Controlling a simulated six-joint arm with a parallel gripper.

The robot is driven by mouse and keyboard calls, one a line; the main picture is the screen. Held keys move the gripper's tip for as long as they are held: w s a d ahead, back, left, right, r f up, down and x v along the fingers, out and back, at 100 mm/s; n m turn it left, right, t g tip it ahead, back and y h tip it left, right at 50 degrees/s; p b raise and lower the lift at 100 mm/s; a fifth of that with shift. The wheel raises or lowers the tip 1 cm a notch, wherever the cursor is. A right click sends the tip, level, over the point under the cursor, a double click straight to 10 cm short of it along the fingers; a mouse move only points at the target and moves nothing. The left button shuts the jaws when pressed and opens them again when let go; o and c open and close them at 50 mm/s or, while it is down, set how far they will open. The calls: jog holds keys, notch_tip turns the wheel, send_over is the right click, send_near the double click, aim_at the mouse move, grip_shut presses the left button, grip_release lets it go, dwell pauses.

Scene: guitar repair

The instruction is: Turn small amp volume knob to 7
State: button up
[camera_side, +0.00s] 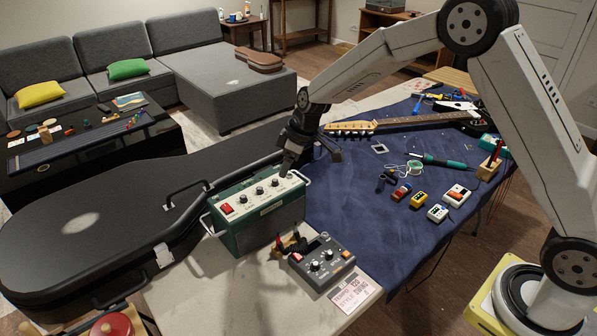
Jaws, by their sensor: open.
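The small amp (272,222) is a green box with a pale top panel, at the front left of the workbench. Its panel carries a row of dark knobs (260,190) and a red switch (227,209). My gripper (287,170) points down at the right end of the panel, over or at the rightmost knob. The gripper hides that knob, and I cannot tell whether the fingers touch it. The fingers are open, with nothing seen held. The knob numbers are too small to read.
A black guitar case (90,225) lies left of the amp. On the blue cloth (340,225) are a guitar neck (400,122), small pedals (437,213) and a soldering iron (440,160).

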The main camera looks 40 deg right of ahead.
jog(key=n, duration=0.2)
send_near(259, 188)
jog(key=shift+d+f+y, duration=0.25)
jog(key=shift+f+y, duration=0.15)
jog(key=shift+f, duration=0.05)
jog(key=shift+w, duration=0.1)
jog(key=shift+x, duration=3.85)
grip_shut()
